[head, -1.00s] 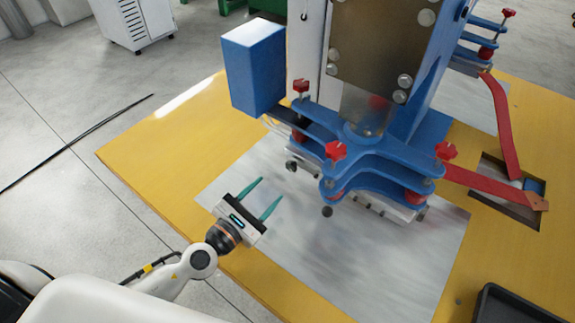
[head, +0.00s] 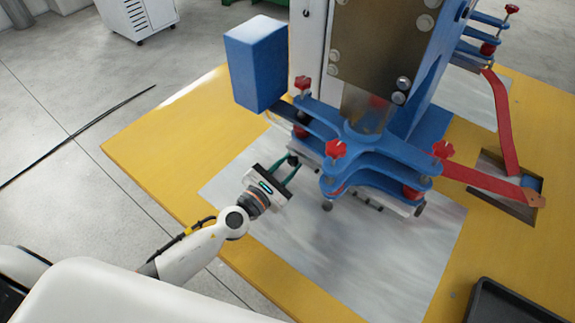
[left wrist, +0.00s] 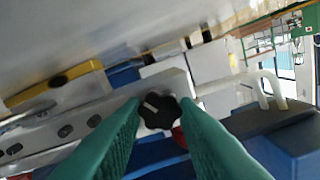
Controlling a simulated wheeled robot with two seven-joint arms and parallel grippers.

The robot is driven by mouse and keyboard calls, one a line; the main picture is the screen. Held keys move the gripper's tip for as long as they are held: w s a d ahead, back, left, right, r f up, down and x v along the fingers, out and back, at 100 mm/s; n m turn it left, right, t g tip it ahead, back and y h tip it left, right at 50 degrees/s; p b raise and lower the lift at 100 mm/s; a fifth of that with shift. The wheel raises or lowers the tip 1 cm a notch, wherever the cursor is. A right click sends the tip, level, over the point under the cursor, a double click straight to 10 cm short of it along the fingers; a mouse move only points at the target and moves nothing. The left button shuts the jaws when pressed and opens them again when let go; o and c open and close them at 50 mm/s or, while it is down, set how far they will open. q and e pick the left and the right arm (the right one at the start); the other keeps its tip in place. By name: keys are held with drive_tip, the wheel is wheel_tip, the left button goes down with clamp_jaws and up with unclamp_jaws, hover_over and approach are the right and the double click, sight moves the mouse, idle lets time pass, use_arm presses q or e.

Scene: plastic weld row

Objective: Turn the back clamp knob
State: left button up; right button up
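The back clamp knob (left wrist: 160,112) is a black, lobed knob with a pale mark, on the side of the metal clamp bar below the blue press fixture (head: 375,150). My left gripper (head: 294,160) reaches it from the front left; its green fingertips (left wrist: 161,108) lie on both sides of the knob and appear to touch it. In the head view the fingertips largely hide this knob. A second black knob, the front one (head: 327,207), stands free nearer to me. My right gripper is not in view.
Red star knobs (head: 335,149) sit on top of the blue fixture, close above my left gripper. A blue box (head: 256,64) stands behind it. The grey sheet (head: 300,245) on the yellow table (head: 150,140) is clear in front. A black tray (head: 505,305) lies at lower right.

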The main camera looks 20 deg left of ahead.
use_arm(q)
drive_tip(key=c, duration=0.3)
drive_tip(key=shift+c, duration=0.2)
